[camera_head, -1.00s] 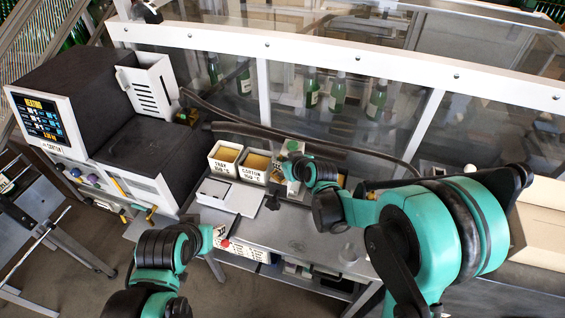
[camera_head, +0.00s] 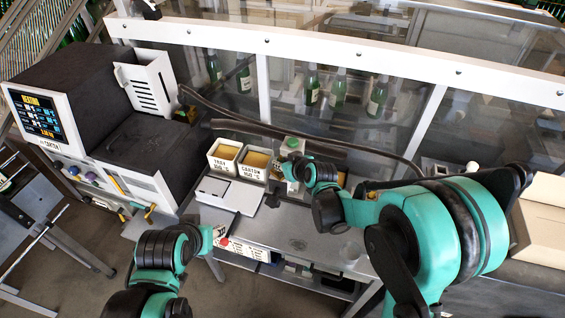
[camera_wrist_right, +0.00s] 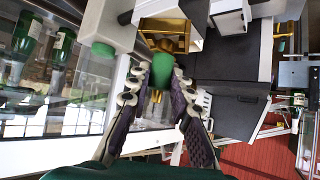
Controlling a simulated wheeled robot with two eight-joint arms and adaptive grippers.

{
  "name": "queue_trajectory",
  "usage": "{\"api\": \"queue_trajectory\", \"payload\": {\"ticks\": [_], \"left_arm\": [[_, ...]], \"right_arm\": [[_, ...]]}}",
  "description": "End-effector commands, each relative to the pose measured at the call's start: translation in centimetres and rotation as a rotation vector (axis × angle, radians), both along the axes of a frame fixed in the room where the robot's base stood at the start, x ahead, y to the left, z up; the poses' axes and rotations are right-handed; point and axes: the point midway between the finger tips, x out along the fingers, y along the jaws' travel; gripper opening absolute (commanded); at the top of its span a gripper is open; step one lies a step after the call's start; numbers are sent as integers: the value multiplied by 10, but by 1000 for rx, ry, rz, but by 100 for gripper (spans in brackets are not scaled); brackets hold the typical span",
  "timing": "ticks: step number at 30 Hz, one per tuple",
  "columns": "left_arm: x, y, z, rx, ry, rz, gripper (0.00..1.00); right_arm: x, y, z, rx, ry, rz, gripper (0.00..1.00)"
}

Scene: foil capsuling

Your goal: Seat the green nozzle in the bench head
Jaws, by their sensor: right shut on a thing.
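The green nozzle (camera_wrist_right: 161,72), with brass-coloured parts, is between the fingers of my right gripper (camera_wrist_right: 158,88) in the right wrist view. The gripper is shut on it. In the head view the right gripper (camera_head: 297,168) is over the back of the bench, beside a pale block with a green top; the nozzle cannot be made out there. In the wrist view a pale block with a green end (camera_wrist_right: 103,48) is at upper left of the nozzle. Brass-coloured fittings show just beyond the nozzle; I cannot tell whether it touches them.
A tray bin (camera_head: 222,166) and a carton bin (camera_head: 243,172) stand left of the right gripper. A white flat box (camera_head: 213,188) lies in front. A dark machine with a screen (camera_head: 40,116) is at left. A clear guard with bottles behind it closes the back.

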Motion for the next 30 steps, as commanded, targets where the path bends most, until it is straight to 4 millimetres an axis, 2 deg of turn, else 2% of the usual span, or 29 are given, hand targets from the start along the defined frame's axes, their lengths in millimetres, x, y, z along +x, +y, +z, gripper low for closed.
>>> {"api": "queue_trajectory", "payload": {"ticks": [29,30], "left_arm": [[0,0,-25,0,0,0,42],[0,0,-25,0,0,0,42]], "right_arm": [[0,0,-26,0,0,0,0],[0,0,-26,0,0,0,23]]}}
